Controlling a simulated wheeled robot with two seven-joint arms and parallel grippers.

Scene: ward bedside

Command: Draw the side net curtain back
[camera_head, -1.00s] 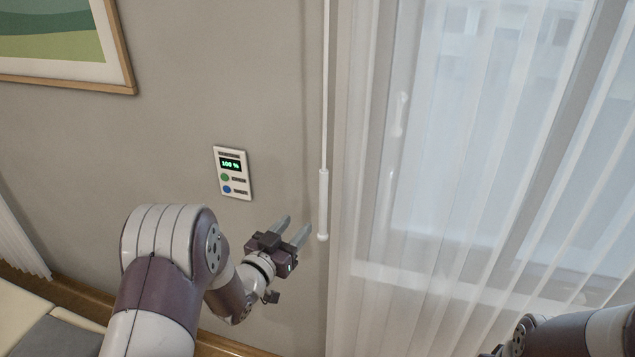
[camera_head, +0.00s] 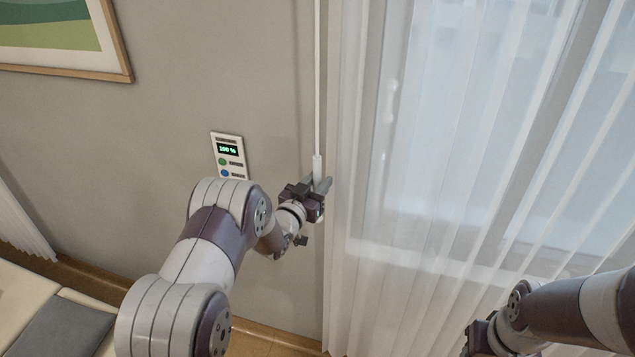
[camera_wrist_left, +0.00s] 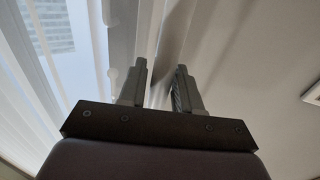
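The net curtain (camera_head: 460,190) hangs in sheer white folds across the window at the right. It also shows at the left of the left wrist view (camera_wrist_left: 75,70). A white draw wand (camera_head: 317,85) hangs along its left edge and ends in a thicker handle (camera_head: 317,167). My left gripper (camera_head: 320,185) is at this handle, which shows above the fingers and is partly hidden by them. In the left wrist view the fingers (camera_wrist_left: 160,82) stand apart; I cannot tell whether they touch the handle. My right gripper (camera_head: 478,342) is low in front of the curtain, its fingers unclear.
A wall panel (camera_head: 228,152) reading 100 % is left of the wand, partly behind my left arm. A framed picture (camera_head: 65,72) hangs at the upper left. A grey and cream furniture piece (camera_head: 65,335) stands at the lower left. The wall between is bare.

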